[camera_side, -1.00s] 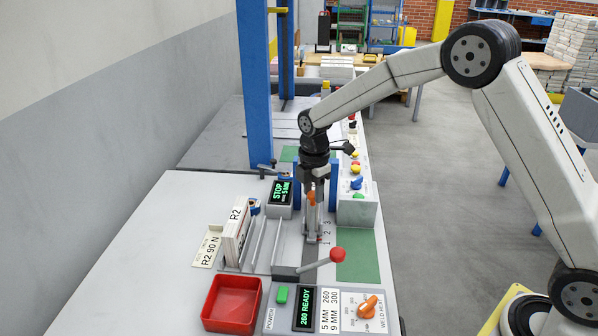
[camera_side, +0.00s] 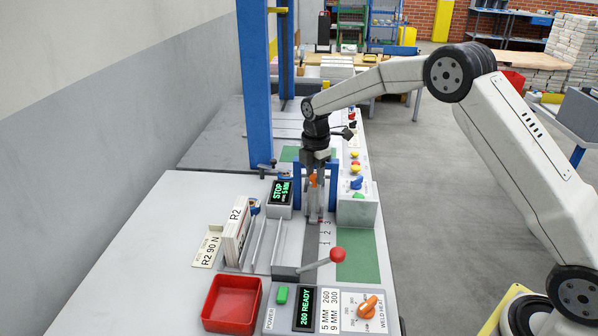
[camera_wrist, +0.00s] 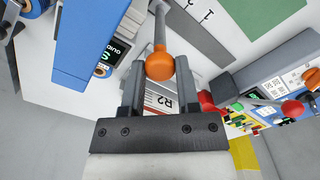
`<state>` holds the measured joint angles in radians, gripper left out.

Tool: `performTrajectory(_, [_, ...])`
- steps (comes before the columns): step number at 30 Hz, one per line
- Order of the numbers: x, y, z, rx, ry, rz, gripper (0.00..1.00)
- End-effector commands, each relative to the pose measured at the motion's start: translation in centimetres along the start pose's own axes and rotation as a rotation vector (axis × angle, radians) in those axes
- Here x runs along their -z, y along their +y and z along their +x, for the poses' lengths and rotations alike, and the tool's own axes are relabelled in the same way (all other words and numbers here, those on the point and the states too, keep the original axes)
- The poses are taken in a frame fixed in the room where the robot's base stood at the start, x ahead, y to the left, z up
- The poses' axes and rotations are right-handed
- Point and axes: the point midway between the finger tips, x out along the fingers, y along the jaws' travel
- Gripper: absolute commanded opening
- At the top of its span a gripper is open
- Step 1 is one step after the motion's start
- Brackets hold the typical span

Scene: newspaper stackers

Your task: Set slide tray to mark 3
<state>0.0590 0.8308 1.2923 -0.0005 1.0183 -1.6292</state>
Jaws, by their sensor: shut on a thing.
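The slide tray's upright grey post, topped by an orange knob (camera_side: 313,181), stands on the dark rail in the side view. My gripper (camera_side: 317,178) points down and is shut on the orange knob. The knob (camera_wrist: 160,67) also shows between the two fingers in the wrist view, with the grey post running up from it. The scale (camera_side: 327,232) with marks 1, 2 and 3 lies beside the rail. The post's foot (camera_side: 316,219) is close to mark 3, at the scale's far end. Exact alignment is too small to tell.
A red-knobbed lever (camera_side: 337,255) stands in front of the rail. Blue posts (camera_side: 334,185) flank my gripper. An R2 stack (camera_side: 236,232), a red bin (camera_side: 231,304) and a control panel with an orange dial (camera_side: 368,307) are nearer. The green pad (camera_side: 358,258) is clear.

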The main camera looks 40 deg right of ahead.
Motion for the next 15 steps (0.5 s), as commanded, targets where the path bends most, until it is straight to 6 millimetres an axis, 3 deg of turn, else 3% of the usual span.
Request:
performTrajectory(10, [-0.05,0.19,-0.14,-0.004,0.001,-0.001,0.00])
performTrajectory(11, [-0.05,0.19,-0.15,-0.004,0.001,-0.001,0.46])
performTrajectory(13, [-0.05,0.17,-0.13,-0.004,0.001,-0.001,0.69])
performTrajectory(14, [-0.05,0.16,-0.12,-0.003,0.001,-0.001,0.75])
performTrajectory(15, [-0.05,0.15,-0.10,-0.003,0.001,-0.001,0.75])
